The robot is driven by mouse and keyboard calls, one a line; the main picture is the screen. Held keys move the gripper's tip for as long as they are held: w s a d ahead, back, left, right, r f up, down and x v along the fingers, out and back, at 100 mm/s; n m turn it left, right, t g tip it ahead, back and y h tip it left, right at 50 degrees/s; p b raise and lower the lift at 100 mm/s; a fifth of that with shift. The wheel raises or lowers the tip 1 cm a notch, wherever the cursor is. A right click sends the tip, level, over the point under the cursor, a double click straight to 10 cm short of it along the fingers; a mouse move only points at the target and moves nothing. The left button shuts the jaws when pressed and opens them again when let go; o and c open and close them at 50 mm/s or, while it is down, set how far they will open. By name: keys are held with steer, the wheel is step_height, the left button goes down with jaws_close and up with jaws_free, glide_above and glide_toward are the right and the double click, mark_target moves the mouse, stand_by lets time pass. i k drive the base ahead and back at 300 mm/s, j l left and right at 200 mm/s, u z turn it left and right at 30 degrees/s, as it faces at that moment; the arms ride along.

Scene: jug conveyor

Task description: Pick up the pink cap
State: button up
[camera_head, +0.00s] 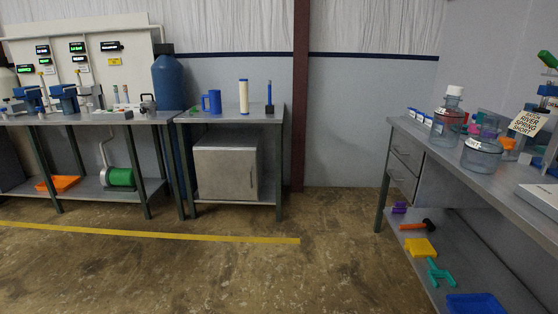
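Small coloured pieces stand in a cluster on the right-hand workbench (405,125), between two clear jugs. A small pink or purple piece (475,129) shows among them, partly hidden; it is too small to tell whether it is the pink cap. The front jug (481,154) shows no cap that I can make out. My gripper is not in view.
The bench's lower shelf holds a red-and-black hammer (418,226), a yellow piece (420,247) and a blue tray (475,304). A sign (529,122) stands behind the front jug. Another table (225,116) is at the back. The middle floor is clear.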

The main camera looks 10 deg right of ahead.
mark_target(472, 128)
steer(key=i+j, duration=0.15)
steer(key=i, duration=0.75)
steer(key=i+j, duration=0.15)
steer(key=i, duration=0.8)
steer(key=i+j+z, duration=0.15)
steer(key=i+z, duration=0.35)
steer(key=i+j+z, duration=0.25)
steer(key=z, duration=0.2)
steer(key=i+j+z, duration=0.7)
steer(key=j+z, duration=0.25)
